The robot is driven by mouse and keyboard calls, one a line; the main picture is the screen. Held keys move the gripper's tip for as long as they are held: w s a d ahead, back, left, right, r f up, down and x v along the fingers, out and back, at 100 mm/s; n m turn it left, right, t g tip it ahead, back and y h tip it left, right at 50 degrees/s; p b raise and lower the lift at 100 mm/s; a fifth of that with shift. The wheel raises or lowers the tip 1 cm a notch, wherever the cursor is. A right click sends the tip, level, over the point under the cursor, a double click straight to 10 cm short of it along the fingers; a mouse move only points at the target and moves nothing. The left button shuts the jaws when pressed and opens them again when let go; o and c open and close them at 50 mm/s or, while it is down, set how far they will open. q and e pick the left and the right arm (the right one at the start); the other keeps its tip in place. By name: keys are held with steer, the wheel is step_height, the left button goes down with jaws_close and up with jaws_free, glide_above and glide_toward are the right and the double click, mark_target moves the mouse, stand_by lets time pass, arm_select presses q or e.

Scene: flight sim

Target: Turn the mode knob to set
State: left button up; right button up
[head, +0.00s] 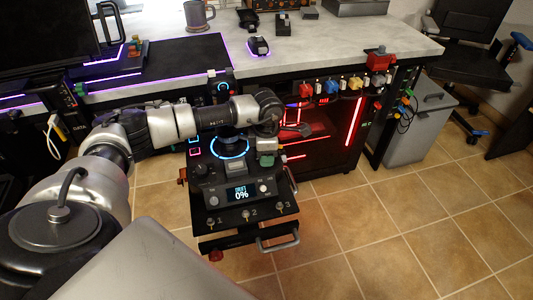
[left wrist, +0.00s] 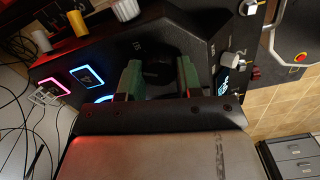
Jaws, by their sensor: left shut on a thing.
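The control panel (head: 225,215) stands at the front of the desk, with a lit display (head: 240,192) reading 0%. In the left wrist view, a round black knob, taken as the mode knob (left wrist: 157,62), sits between the two greenish fingers of my left gripper (left wrist: 158,78). The gripper is shut on the knob. The knob's pointer and markings are not readable. In the head view my left arm reaches over the panel and hides part of it. My right gripper is not in view.
The desk (head: 285,47) with a mug (head: 198,17) is behind the panel. Colored switches line the desk's front edge. A small white knob (left wrist: 233,60) is to the right in the left wrist view. A grey bin (head: 420,120) stands at right. The tiled floor at front right is clear.

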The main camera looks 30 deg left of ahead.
arm_select(q)
steer(key=m, duration=0.4)
steer(key=shift+w+r, duration=0.1)
steer(key=shift+m, duration=1.2)
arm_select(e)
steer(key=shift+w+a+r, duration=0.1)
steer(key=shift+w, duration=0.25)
arm_select(q)
steer(key=o, duration=0.9)
steer(key=shift+r, duration=0.2)
step_height(320, 180, up, 10)
steer(key=shift+r+p, duration=0.2)
steer(key=shift+p, duration=0.85)
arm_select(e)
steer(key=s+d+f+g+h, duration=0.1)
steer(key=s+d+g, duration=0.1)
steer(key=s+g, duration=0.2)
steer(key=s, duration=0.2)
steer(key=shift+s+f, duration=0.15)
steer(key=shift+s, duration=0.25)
